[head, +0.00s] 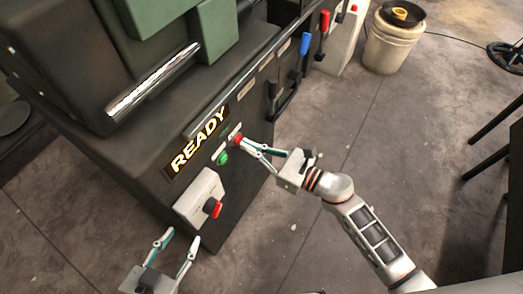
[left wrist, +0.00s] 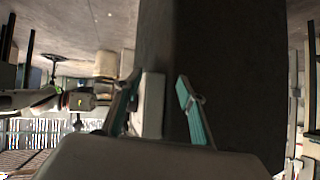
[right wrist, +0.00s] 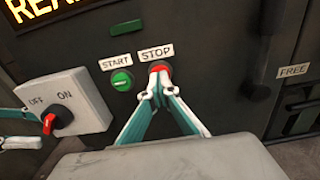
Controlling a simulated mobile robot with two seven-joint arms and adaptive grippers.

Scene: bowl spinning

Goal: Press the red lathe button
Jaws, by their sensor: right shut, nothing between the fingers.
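The red button (head: 238,139) sits on the dark front panel of the lathe, right of the green button (head: 223,158). In the right wrist view the red button (right wrist: 160,68) is under a STOP label and is partly hidden behind the fingertips. My right gripper (head: 245,146) is shut and empty, its tips at the red button; they appear to touch it. It also shows in the right wrist view (right wrist: 157,80). My left gripper (head: 180,237) is open and empty, in front of the panel's lower left. Its spread fingers show in the left wrist view (left wrist: 157,85).
A lit READY sign (head: 200,141) is above the buttons. A white OFF/ON switch box (right wrist: 75,105) with a red knob is left of the green START button (right wrist: 122,81). Blue (head: 304,43) and red (head: 323,22) levers stick out further along. A bucket (head: 392,45) stands on the floor.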

